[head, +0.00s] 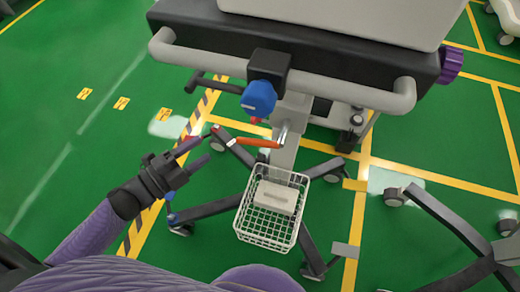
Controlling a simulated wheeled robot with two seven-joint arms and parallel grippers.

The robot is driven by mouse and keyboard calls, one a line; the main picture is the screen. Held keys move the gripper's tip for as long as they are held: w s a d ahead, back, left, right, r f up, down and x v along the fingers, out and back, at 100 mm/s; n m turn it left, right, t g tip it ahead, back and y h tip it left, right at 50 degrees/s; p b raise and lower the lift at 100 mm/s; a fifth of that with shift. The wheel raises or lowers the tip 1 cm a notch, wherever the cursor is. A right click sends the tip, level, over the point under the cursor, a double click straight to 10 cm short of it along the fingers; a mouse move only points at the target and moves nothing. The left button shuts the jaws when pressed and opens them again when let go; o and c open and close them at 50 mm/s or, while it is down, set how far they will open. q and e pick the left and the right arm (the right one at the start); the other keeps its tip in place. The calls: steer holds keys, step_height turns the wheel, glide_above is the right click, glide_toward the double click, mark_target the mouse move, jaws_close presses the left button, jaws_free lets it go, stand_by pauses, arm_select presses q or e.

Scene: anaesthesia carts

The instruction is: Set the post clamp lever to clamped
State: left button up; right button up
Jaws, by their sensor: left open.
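An orange lever (258,142), which looks like the post clamp lever, sticks out to the left from the grey post (288,130) under the cart. It lies nearly level in the picture, and I cannot tell its setting from this view. My left gripper (205,148) is open and empty, to the left of the lever's free end, with its fingers pointing toward it. A gap shows between the fingertips and the lever. My right gripper is not in view.
A blue knob (258,97) hangs from a black block on the cart's grey rail (190,57), above the lever. A white wire basket (268,228) holding a pale box sits below the lever. Dark wheeled legs spread over the green floor. A purple knob (451,64) is at right.

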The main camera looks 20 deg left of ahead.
mark_target(249, 140)
arm_select(q)
steer(key=w+d+b, duration=0.1)
steer(key=w+d, duration=0.1)
steer(key=d, duration=0.1)
steer(key=w+d+m+g+h+b, duration=0.1)
steer(key=w+d, duration=0.1)
steer(key=d, duration=0.1)
steer(key=w+d+f+m+h, duration=0.1)
steer(key=w+d, duration=0.1)
steer(key=d, duration=0.1)
steer(key=shift+d+g+b, duration=0.2)
steer(key=shift+g+b, duration=0.1)
steer(key=shift+b, duration=0.1)
steer(key=shift+r, duration=0.1)
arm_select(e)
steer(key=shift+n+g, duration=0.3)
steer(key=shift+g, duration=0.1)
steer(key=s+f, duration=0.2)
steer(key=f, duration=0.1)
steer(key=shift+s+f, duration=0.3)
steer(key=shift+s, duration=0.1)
arm_select(q)
jaws_close()
